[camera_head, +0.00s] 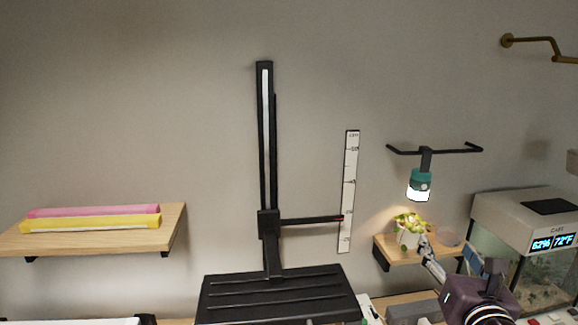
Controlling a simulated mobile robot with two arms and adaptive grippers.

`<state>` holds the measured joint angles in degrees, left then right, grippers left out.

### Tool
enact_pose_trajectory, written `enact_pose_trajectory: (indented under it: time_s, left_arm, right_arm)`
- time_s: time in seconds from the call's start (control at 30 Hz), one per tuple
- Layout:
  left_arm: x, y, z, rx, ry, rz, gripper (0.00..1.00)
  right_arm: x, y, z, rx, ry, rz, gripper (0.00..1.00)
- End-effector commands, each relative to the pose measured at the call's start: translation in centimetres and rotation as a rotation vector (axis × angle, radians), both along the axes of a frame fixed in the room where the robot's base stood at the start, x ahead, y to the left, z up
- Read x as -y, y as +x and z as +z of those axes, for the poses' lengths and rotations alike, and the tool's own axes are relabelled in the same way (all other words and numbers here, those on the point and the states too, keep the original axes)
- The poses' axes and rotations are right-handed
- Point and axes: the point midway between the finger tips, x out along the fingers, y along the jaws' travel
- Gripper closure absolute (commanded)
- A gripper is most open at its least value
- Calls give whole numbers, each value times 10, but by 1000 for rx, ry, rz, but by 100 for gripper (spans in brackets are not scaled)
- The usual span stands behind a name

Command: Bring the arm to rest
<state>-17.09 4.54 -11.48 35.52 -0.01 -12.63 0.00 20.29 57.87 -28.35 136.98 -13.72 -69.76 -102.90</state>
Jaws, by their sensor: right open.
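My right gripper (429,252) comes up from the lower right, its dark purple wrist (478,298) near the bottom edge. Its slim grey fingers point up and left, beside a small potted plant (407,238) with yellow-green leaves. The jaws are open. I cannot tell whether the fingers touch the pot or only overlap it in this view. The plant stands on a small wooden shelf (388,247) under a lit teal lamp (419,184). My left gripper is not in view.
A glass case (520,240) with a display stands close right of my right arm. A black rack (278,293) with an upright post and a white ruler (349,190) are at centre. A left shelf (150,240) holds pink and yellow bars.

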Motion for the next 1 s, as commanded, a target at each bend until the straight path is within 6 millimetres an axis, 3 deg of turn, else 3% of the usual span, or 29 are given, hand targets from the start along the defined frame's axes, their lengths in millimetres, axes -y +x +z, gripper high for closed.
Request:
enact_pose_trajectory:
  time_s: [0.37, 0.53, 0.67, 0.8, 1.0]
  left_arm:
    - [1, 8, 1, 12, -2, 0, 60]
    - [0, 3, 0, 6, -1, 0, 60]
    - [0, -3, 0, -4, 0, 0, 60]
    - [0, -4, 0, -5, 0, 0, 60]
    - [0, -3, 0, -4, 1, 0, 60]
  right_arm:
    - [-21, -23, -88, -113, 521, -77, 41]
    - [-35, -52, -150, -191, 899, -205, 41]
    - [-52, -97, -218, -260, 1310, -430, 41]
    - [-69, -158, -280, -279, 1715, -769, 41]
    - [-89, -234, -334, -206, 2063, -1234, 41]
